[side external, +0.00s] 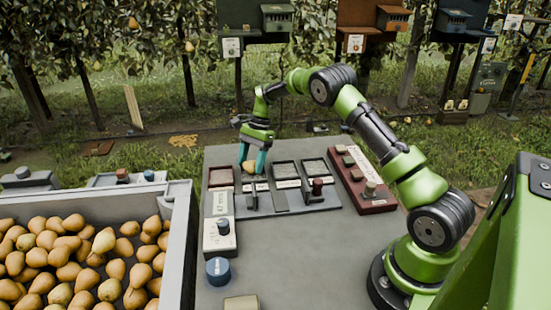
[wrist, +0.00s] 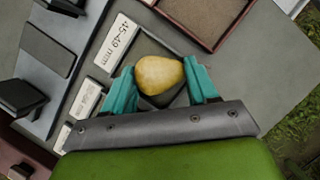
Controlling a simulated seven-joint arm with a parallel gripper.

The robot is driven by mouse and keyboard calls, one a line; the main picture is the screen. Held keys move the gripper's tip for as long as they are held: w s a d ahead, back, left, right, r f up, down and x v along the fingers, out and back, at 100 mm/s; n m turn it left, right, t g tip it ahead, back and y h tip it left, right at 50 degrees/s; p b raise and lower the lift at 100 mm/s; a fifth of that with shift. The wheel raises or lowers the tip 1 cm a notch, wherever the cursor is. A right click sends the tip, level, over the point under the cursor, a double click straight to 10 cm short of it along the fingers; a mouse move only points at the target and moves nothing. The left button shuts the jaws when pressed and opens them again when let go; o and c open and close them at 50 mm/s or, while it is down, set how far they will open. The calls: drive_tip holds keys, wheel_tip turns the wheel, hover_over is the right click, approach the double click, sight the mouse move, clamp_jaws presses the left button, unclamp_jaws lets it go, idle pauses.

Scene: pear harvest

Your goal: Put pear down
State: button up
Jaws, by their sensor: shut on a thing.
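A yellow pear (wrist: 158,74) sits between the teal fingers of my gripper (wrist: 160,84) in the wrist view, and the fingers are shut on it. Below it is a dark square tray (wrist: 150,46) beside a white card reading 45-49 mm (wrist: 116,43). In the side external view my gripper (side external: 252,167) points down over the sorting board (side external: 280,202), with the pear (side external: 249,168) low between the fingertips. I cannot tell whether the pear touches the tray.
A brown-lined tray (side external: 221,177) lies just left of my gripper. Grey-lined trays (side external: 285,171) are to the right, with a dark red block rack (side external: 362,183) beyond. A grey crate (side external: 180,240) full of pears stands at left.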

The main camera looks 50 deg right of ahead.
drive_tip(key=shift+f, duration=0.15)
drive_tip(key=o, duration=1.1)
drive_tip(key=shift+c, duration=0.2)
drive_tip(key=shift+w, duration=0.1)
